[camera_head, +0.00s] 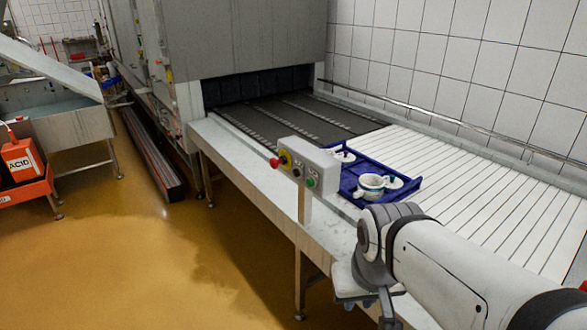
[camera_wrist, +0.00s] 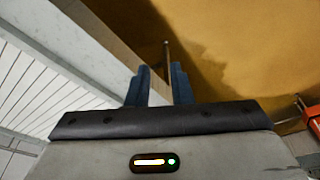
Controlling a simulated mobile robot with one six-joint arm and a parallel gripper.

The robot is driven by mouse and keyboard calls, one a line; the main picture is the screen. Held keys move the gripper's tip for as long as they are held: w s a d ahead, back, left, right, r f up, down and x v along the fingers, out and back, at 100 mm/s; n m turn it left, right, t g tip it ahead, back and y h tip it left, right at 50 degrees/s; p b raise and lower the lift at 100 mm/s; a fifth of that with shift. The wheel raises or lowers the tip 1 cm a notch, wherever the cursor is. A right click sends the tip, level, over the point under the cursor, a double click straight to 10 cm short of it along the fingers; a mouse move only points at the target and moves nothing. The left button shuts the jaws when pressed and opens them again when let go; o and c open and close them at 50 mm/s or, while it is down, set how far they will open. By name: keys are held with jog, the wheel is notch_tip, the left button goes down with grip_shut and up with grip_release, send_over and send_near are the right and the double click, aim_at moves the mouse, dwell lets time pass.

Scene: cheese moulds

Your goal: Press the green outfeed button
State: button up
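The green outfeed button (camera_head: 311,182) sits at the right end of the front face of a grey control box (camera_head: 313,160). The box stands on a short post at the conveyor's near edge. The same face carries a red emergency-stop button (camera_head: 275,163) on a yellow base and a dark button (camera_head: 297,173). My gripper (camera_head: 357,303) is to the right of and nearer than the box, apart from it, pointing down. In the wrist view my blue fingers (camera_wrist: 160,86) are apart with nothing visible between them. The button does not show in the wrist view.
A blue crate (camera_head: 347,189) with white moulds sits on the conveyor behind the box. The white slatted conveyor (camera_head: 500,185) runs to the right. A red container marked ACID (camera_head: 20,157) stands at the left. The yellow floor (camera_head: 150,260) before the conveyor is clear.

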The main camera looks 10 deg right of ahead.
grip_shut()
dwell(1.1)
